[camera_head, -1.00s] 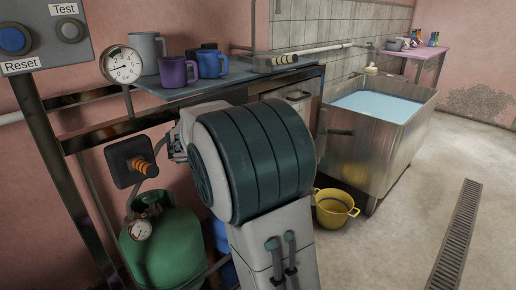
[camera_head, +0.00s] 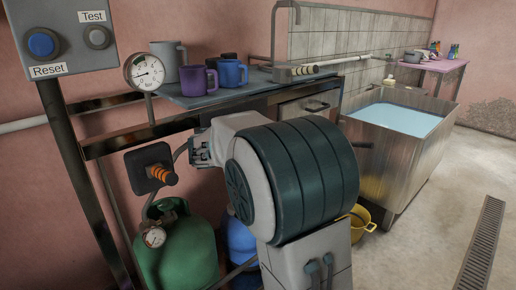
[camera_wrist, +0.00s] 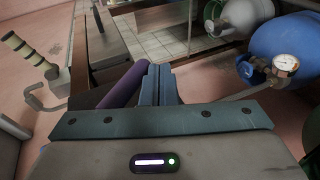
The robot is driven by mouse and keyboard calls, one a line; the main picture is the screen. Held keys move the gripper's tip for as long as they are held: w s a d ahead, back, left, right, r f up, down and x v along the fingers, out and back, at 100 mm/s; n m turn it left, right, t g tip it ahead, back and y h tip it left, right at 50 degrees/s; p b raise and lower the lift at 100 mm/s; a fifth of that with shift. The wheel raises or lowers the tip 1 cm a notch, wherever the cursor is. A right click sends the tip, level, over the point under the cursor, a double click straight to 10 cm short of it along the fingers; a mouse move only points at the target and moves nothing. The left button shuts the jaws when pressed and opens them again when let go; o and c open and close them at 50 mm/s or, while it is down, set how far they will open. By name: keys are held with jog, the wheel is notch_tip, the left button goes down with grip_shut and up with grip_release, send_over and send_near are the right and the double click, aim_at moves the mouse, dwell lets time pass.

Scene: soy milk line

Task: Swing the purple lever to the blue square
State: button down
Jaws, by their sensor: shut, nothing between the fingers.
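In the wrist view, a purple bar (camera_wrist: 123,87), which looks like the purple lever, slants just left of my gripper (camera_wrist: 158,72). My gripper's two fingers are together and hold nothing. Whether the left finger touches the bar I cannot tell. The bar's lower end is hidden behind my gripper's body. In the head view the lever and my gripper are not seen, and my own arm blocks the middle. I see no blue square in either view.
A shelf (camera_head: 190,100) with several mugs and a gauge (camera_head: 145,72) stands behind my arm. A green gas bottle (camera_head: 180,250) stands below it. A water-filled metal tub (camera_head: 385,160) and yellow bucket (camera_head: 362,222) are right.

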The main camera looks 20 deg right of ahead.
jog(key=p+v, duration=0.1)
jog(key=v, duration=0.6)
jog(key=shift+p, duration=0.3)
jog(key=shift+r, duration=0.1)
jog(key=s+r+m+g+y+p, duration=0.4)
jog(key=s+r+p, duration=0.5)
jog(key=s+p, duration=0.5)
jog(key=s+a+r+y+p, duration=0.4)
jog(key=s+r+p, duration=0.1)
jog(key=p, duration=0.4)
jog(key=s+a+r+m+y+p, duration=0.1)
jog(key=s+a+r+y+p, duration=0.2)
jog(key=s+r+p, duration=0.3)
jog(key=s+p, duration=0.1)
jog(key=p, duration=0.2)
jog(key=shift+s+a+m+y+p, duration=0.3)
jog(key=shift+s+a+y+p, duration=0.05)
jog(key=shift+y+p, duration=0.05)
